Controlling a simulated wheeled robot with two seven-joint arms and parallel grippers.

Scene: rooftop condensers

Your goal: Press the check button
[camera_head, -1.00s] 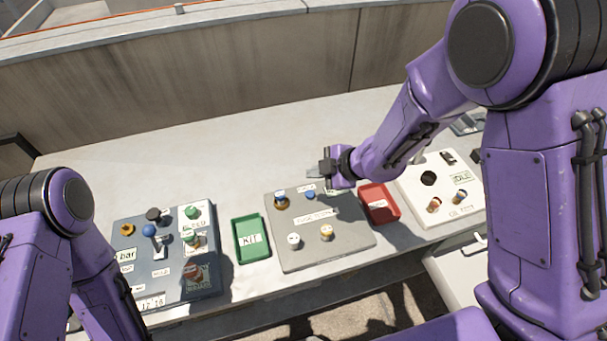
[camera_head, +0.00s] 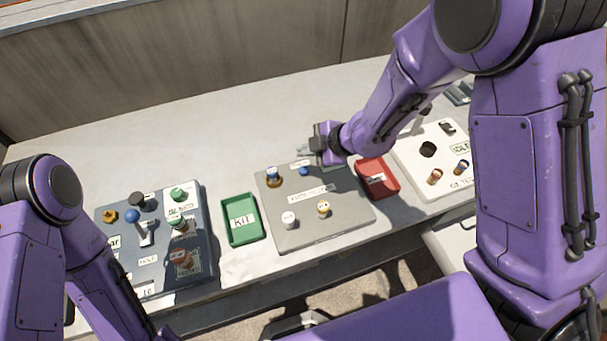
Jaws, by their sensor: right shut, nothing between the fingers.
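No label that I can read says "check", so I cannot tell which control is the check button. The grey middle panel (camera_head: 315,225) carries a small blue button (camera_head: 303,171), a blue-topped orange fitting (camera_head: 273,178), a white knob (camera_head: 289,220) and a yellowish knob (camera_head: 323,209). My right gripper (camera_head: 304,149) is shut and empty by this panel's far edge, just behind the blue button in the picture, apart from it. It hides part of a label there. My left arm shows at the left; its gripper is out of view.
A green KIT tray (camera_head: 239,236) and a red tray (camera_head: 389,190) flank the grey panel. A white panel (camera_head: 420,180) is at right. The bench behind is clear.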

